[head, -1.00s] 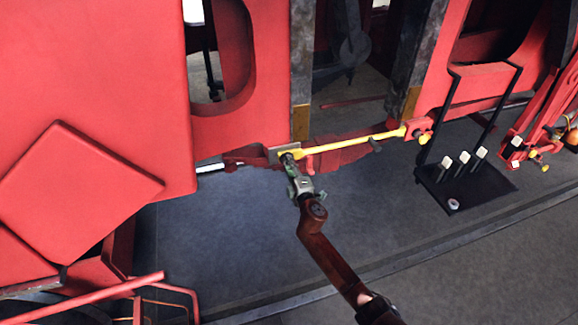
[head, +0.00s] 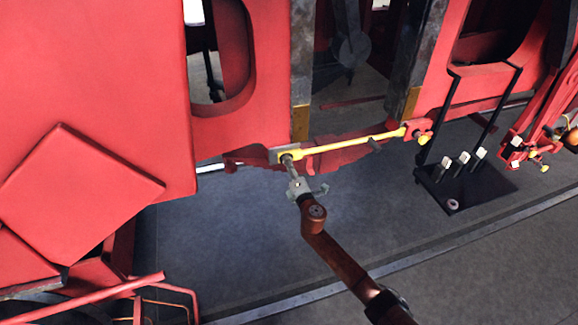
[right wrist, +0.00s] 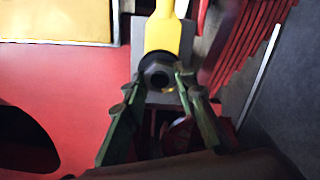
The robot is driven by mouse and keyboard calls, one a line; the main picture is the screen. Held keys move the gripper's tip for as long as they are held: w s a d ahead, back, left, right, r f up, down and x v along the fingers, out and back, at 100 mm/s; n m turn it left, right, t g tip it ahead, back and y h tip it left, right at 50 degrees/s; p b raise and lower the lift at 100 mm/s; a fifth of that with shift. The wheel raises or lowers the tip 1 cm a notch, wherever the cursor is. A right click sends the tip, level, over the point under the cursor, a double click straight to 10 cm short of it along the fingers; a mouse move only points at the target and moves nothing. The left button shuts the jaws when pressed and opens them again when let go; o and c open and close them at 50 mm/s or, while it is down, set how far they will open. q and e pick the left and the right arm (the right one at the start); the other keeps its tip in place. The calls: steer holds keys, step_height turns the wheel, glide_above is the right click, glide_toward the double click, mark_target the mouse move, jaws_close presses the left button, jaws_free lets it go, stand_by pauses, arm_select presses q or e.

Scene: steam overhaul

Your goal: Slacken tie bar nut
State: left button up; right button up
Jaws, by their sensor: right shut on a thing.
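The yellow tie bar (head: 350,143) runs along the low red frame, and its left end shows at the gripper's tips. In the right wrist view the yellow bar (right wrist: 161,38) ends at a dark grey hexagonal nut (right wrist: 159,76) with a round hole in its middle. A grey plate lies behind the nut. My right gripper (head: 288,160) reaches up to this left end from below. Its green fingers (right wrist: 159,88) lie on either side of the nut, shut on it. In the head view the gripper hides most of the nut. My left gripper is out of view.
A black stand (head: 468,188) with several pale-topped pegs and a small ring-like piece (head: 453,204) is on the floor at right. Red machine panels (head: 90,90) fill the left. Red linkage (head: 540,105) stands far right. The grey floor below the bar is clear.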

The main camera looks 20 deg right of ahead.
steer(key=o, duration=1.2)
steer(key=shift+c, duration=0.2)
steer(key=s, duration=1.2)
steer(key=shift+d, duration=0.2)
